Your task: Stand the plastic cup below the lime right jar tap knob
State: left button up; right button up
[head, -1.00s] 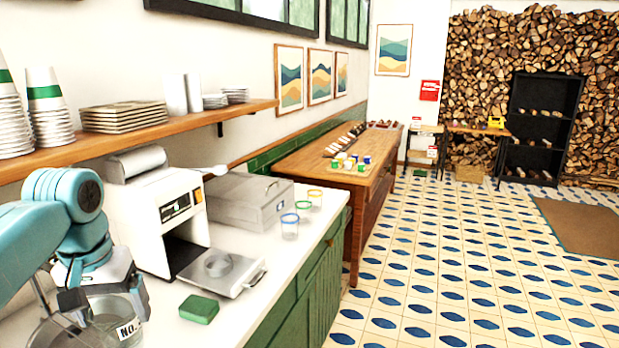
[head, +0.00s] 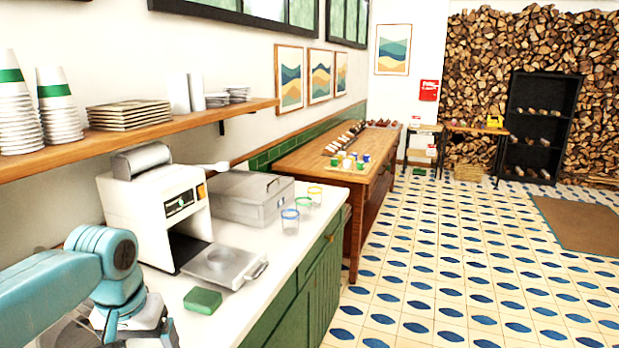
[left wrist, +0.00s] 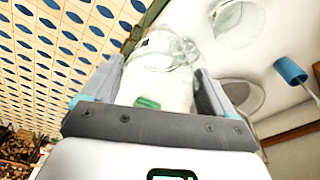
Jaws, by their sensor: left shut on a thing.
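My left gripper (head: 135,325) is at the lower left of the head view, low over the near counter. In the left wrist view its fingers (left wrist: 158,70) are shut around a clear see-through vessel, which I take to be the plastic cup (left wrist: 165,55). It bears a small dark label. The cup's base and what lies under it cannot be made out; in the head view my arm hides most of it. No lime tap knob can be made out in either view. My right gripper is not in view.
A white machine (head: 150,205), a metal plate (head: 222,264) and a green block (head: 202,300) stand on the white counter. Behind are a grey box (head: 240,200) and small glasses (head: 290,222) with coloured rims. A shelf (head: 130,134) overhangs. A blue-headed stick (left wrist: 290,70) shows in the wrist view.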

pick_arm(q)
jog(key=s+d+f, duration=0.1)
jog(key=d+f, duration=0.3)
jog(key=f, duration=0.4)
jog(key=s+d+f+m, duration=0.1)
jog(key=d+f, duration=0.3)
jog(key=f, duration=0.4)
jog(key=shift+f, duration=0.25)
jog(key=shift+s, duration=0.1)
